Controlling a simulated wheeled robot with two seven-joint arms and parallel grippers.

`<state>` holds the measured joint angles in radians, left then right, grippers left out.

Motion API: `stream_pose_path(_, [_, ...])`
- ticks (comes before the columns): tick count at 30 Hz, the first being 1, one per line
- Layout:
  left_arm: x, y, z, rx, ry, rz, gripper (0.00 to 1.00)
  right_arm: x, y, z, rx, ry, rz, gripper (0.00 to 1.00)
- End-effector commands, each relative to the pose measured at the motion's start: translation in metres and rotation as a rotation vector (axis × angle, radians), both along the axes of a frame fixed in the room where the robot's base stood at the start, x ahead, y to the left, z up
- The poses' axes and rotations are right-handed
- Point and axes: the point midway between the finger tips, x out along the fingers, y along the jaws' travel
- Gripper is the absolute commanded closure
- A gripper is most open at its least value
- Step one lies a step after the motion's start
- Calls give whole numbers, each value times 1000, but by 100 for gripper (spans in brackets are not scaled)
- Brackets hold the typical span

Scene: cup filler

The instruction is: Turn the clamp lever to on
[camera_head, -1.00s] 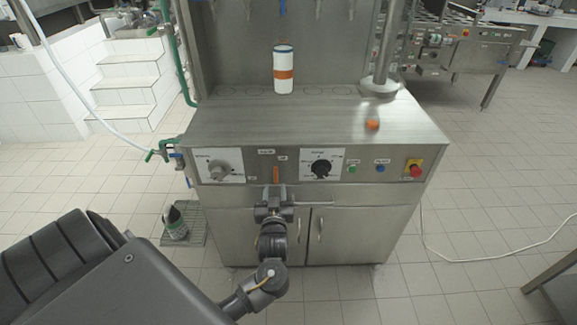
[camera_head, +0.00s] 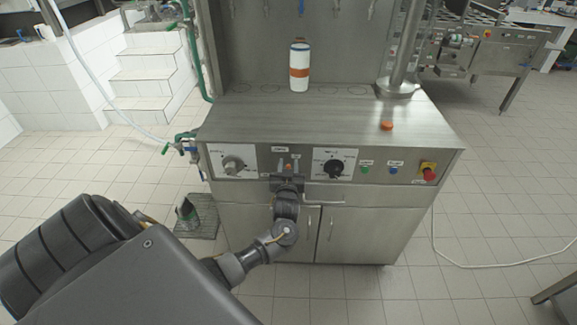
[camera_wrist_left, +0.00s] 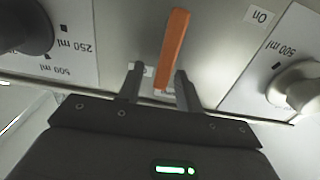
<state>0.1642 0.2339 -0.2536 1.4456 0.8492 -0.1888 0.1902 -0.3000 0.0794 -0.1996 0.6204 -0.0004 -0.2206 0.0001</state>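The orange clamp lever (camera_head: 289,167) is on the machine's front panel, between the two dials. In the left wrist view, which is upside down, the lever (camera_wrist_left: 174,48) is a slim bar, slightly tilted, beside an "On" label (camera_wrist_left: 262,16). My left gripper (camera_head: 287,178) is in front of the panel at the lever and hides part of it in the head view. In the left wrist view the gripper (camera_wrist_left: 159,82) is open, with one end of the lever between its fingertips and gaps visible. My right gripper is not in view.
A grey dial (camera_head: 233,164) and a black dial (camera_head: 333,168) flank the lever. Green (camera_head: 364,170) and blue (camera_head: 393,171) buttons and a red emergency stop (camera_head: 429,173) are to the right. A door handle (camera_head: 324,202) is below.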

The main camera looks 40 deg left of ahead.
Motion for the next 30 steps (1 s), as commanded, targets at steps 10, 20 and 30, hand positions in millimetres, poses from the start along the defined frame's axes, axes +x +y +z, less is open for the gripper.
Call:
stream_pose_path(10, [0,0,0,1,1,0,91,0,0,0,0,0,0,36])
stream_pose_path(20, [-1,0,-1,-9,-7,0,100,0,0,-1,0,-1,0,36])
stream_pose_path(30, [-7,8,-3,-137,-105,3,100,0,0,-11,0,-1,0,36])
